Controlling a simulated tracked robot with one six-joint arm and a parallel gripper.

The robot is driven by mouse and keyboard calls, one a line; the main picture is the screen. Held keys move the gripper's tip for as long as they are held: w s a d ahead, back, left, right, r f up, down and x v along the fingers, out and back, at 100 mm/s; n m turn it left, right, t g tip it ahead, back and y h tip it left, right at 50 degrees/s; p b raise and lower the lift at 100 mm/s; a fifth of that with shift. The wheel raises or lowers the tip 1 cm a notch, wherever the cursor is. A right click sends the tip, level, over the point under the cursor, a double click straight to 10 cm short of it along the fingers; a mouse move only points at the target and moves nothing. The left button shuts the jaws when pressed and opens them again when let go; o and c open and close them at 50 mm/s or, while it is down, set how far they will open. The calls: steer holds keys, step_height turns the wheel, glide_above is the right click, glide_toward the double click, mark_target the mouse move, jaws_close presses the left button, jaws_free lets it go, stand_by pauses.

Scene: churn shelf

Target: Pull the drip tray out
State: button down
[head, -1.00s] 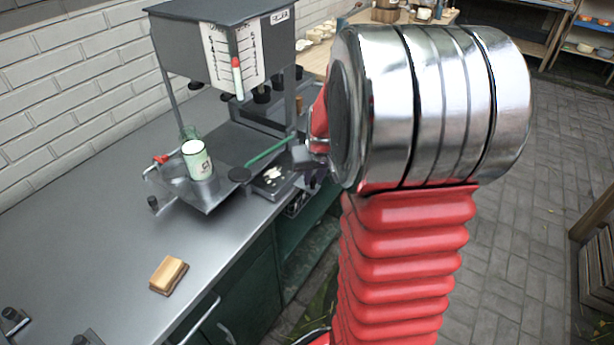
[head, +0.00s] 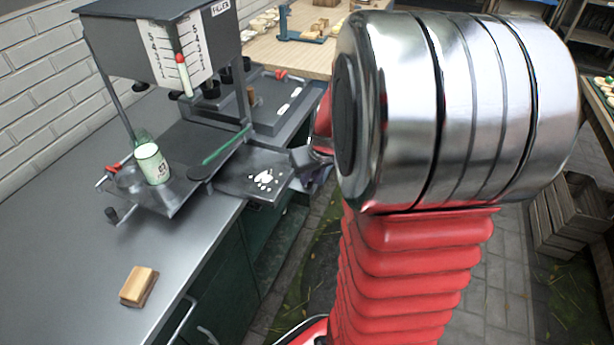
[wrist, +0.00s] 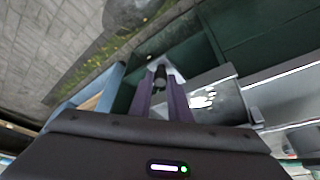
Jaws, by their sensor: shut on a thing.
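The drip tray (head: 240,182) is a flat grey metal tray with white milk spots on it. It sticks out from under the filler (head: 165,40), past the counter's front edge. My gripper (head: 312,158) is at the tray's outer end, mostly hidden behind my arm in the head view. In the wrist view, the two purple fingers of my gripper (wrist: 162,92) are shut around a dark knob-like handle (wrist: 160,74). The spotted drip tray (wrist: 222,103) lies just right of them there.
A white-and-green can (head: 151,165) stands on the filler's platform, beside a green lever (head: 226,146). A wooden block (head: 138,286) lies on the grey counter (head: 70,245). Green cabinets are below. Wooden crates (head: 570,205) stand on the paved floor at right.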

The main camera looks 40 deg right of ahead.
steer(key=shift+s+a+f, duration=0.1)
steer(key=shift+s, duration=0.05)
steer(key=c, duration=1.7)
jaws_free()
steer(key=shift+o, duration=0.2)
steer(key=shift+r, duration=0.2)
steer(key=shift+s+r, duration=0.15)
steer(key=shift+r, duration=0.35)
steer(key=v, duration=1.2)
steer(key=shift+s, duration=0.25)
steer(key=shift+r+m, duration=0.1)
steer(key=shift+m, duration=0.2)
